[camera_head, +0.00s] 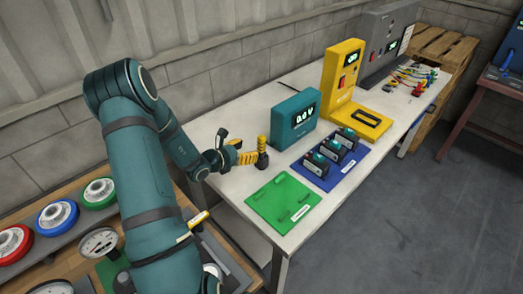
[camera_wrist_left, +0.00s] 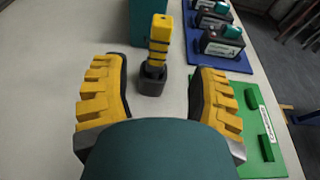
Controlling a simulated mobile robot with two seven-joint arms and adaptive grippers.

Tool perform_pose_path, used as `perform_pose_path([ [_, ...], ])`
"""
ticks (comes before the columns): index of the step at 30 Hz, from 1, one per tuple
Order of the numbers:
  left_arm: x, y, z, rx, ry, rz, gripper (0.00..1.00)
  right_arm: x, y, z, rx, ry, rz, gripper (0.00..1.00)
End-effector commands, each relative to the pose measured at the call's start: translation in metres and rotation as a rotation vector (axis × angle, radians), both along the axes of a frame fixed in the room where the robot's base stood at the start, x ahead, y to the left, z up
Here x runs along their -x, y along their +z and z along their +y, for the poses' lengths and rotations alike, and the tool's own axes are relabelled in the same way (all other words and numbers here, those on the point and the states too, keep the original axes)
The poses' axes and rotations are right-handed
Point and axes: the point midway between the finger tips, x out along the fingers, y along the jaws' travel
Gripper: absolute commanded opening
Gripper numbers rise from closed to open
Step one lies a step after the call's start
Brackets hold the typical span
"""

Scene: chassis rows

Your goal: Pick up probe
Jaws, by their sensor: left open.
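The probe (camera_head: 262,145) is yellow with dark bands and stands upright in a small dark holder (camera_wrist_left: 152,82) on the white table. In the left wrist view the probe (camera_wrist_left: 160,38) shows beyond my fingers, roughly midway between them across the picture. My left gripper (camera_head: 240,147) is just left of the probe in the head view, low over the table. In the left wrist view its yellow ribbed fingers (camera_wrist_left: 158,78) are wide apart with nothing between them. I cannot tell the exact gap to the probe. My right gripper is not in view.
A teal meter (camera_head: 292,122) stands close behind the probe. A green mat (camera_head: 284,203) and a blue mat (camera_head: 347,164) with several small battery-like units lie to the right. A yellow device (camera_head: 343,70) stands farther along. Bare table surrounds the holder.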

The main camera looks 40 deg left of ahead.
Motion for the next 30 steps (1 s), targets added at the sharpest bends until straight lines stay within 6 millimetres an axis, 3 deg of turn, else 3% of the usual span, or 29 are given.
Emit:
perform_pose_path([
  [19, -0.069, -0.022, -0.005, 0.0, -0.001, 0.0, 0.6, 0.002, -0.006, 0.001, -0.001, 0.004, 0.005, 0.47],
  [29, -0.076, -0.023, -0.006, 0.0, 0.0, 0.0, 0.6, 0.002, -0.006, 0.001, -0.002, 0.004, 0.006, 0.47],
  [30, -0.076, -0.023, -0.006, 0.0, 0.0, 0.0, 0.55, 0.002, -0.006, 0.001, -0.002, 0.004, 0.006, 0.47],
])
